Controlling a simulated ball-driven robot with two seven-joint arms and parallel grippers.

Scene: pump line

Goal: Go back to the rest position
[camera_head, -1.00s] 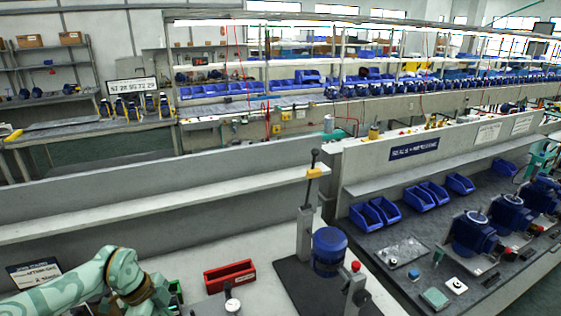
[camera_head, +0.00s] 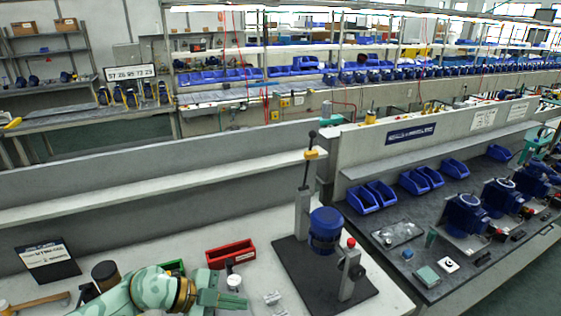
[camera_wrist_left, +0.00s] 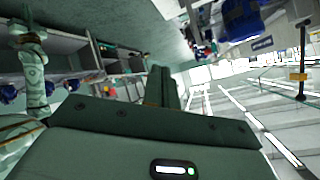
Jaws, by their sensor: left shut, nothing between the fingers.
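My left arm comes in at the lower left of the head view, with a mint camouflage pattern. My left gripper (camera_head: 240,301) points right, low over the near bench, in front of the red bin (camera_head: 230,254). Its fingers are together with nothing between them. In the left wrist view the dark closed fingers (camera_wrist_left: 164,84) stand up beyond the gripper body, with no object at their tips. My right gripper does not show in the head view, and I cannot make it out in the wrist view.
On the near bench a blue pump (camera_head: 325,230) stands in a lever press (camera_head: 303,205). A black sign (camera_head: 48,260), a dark cup (camera_head: 105,274) and a hammer (camera_head: 40,301) lie left of my arm. Blue bins (camera_head: 372,196) and motors (camera_head: 465,215) occupy the right bench.

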